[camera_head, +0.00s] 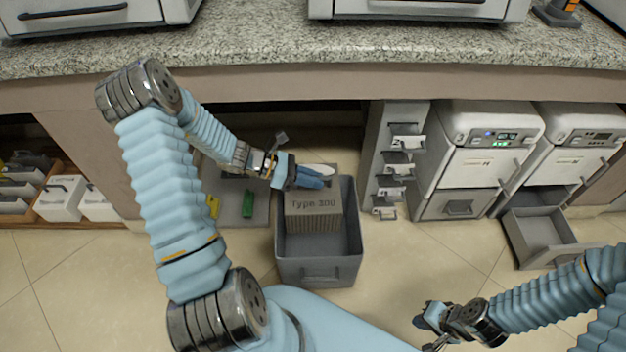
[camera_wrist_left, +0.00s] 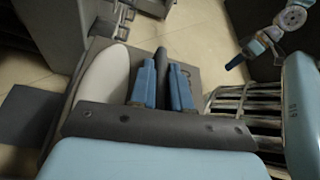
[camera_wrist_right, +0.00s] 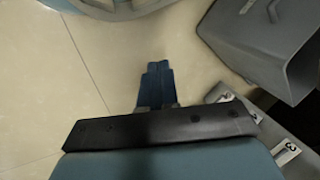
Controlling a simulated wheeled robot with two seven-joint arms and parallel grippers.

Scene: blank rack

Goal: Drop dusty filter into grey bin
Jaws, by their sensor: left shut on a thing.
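The filter (camera_head: 314,206) is a grey-brown block with a ribbed lower part and "Type 300" on its front. It is upright within the outline of the grey bin's opening; I cannot tell whether it touches the bin floor. The open grey bin (camera_head: 318,270) stands on the floor below the counter. My left gripper (camera_head: 311,179) is shut on the filter's top handle; in the left wrist view its blue fingers (camera_wrist_left: 167,85) flank the dark handle. My right gripper (camera_head: 430,325) is low at the right, empty, its fingers (camera_wrist_right: 156,82) together in the right wrist view.
A narrow rack (camera_head: 385,150) with labelled handles stands right of the bin. Two white-fronted machines (camera_head: 490,150) stand further right, with a grey drawer (camera_head: 540,240) pulled out. A granite counter (camera_head: 300,55) overhangs. Floor is clear between bin and right gripper.

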